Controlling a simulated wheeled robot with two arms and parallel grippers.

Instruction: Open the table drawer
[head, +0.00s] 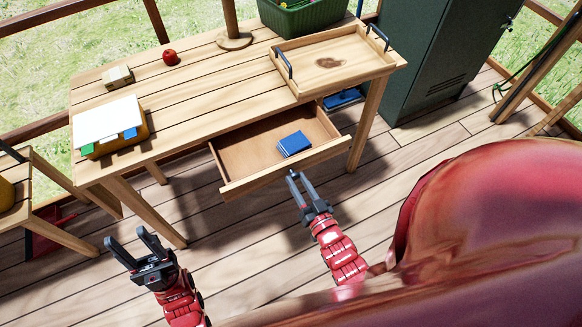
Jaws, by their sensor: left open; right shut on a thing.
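The table drawer (241,159) is pulled well out from under the wooden table (200,72), and its inside shows. A blue book (294,144) lies in it. My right gripper (298,175) is at the middle of the drawer's front (250,184), its fingers shut on the drawer there. Any handle between the fingers is too small or hidden to make out. My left gripper (130,241) is open and empty, low over the floor in front of the table's left end.
On the tabletop are a wooden tray (347,80) with dark handles, a red apple (170,57), a small box (117,77), papers (106,120) and a green basket (300,17). A dark green cabinet (425,60) stands right of the table. The floor in front (240,245) is clear.

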